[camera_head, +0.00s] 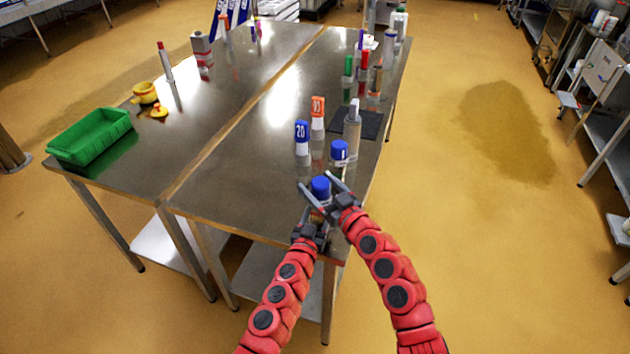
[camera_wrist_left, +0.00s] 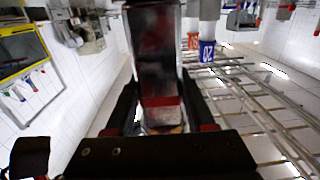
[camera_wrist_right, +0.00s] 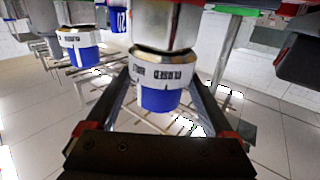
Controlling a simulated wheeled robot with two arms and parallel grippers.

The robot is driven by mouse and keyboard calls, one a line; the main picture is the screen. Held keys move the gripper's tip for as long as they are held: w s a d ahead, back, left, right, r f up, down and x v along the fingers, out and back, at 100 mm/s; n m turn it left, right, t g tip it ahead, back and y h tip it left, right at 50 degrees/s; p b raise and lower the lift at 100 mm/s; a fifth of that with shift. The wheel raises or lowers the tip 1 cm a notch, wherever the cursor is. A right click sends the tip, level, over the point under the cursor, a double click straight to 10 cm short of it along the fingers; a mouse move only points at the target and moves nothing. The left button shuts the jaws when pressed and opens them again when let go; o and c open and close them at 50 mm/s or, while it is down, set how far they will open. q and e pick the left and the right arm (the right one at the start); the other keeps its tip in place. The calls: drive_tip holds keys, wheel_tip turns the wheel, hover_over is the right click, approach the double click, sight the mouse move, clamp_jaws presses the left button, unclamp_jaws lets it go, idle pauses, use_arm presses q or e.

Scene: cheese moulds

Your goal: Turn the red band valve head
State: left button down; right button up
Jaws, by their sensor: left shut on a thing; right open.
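The held valve's blue head (camera_head: 320,187) stands at the near end of the right-hand steel table. In the right wrist view its blue cap (camera_wrist_right: 160,98) and a white printed ring sit below a shiny metal body (camera_wrist_right: 165,25). My right gripper (camera_head: 315,181) is open, with its fingers on both sides of the head. My left gripper (camera_head: 313,220) is shut on the valve's body lower down. The left wrist view shows a dark metal body (camera_wrist_left: 156,55) with a red band (camera_wrist_left: 160,101) between the fingers. The valve's lower part is hidden in the head view.
A second blue-capped piece (camera_head: 340,151), a blue-topped piece (camera_head: 301,131) and an orange-topped piece (camera_head: 318,106) stand close behind. A grey-topped piece (camera_head: 353,118) stands by a dark mat (camera_head: 371,126). A green crate (camera_head: 90,137) is far left. The table's middle is clear.

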drive_tip(key=shift+x, duration=0.9)
drive_tip(key=shift+c, duration=0.4)
drive_tip(key=c, duration=1.3)
drive_tip(key=shift+d+f+m+t+h, duration=0.1)
drive_tip(key=shift+f+m+t+h, duration=0.15)
drive_tip(key=shift+m+h, duration=0.4)
drive_tip(key=shift+m+t+h, duration=0.55)
drive_tip(key=shift+t+h, duration=0.1)
drive_tip(key=shift+h, duration=0.4)
drive_tip(key=shift+w+d+r+m+h, duration=0.1)
drive_tip(key=shift+d+r+m+h, duration=0.05)
drive_tip(key=shift+m+h, duration=0.2)
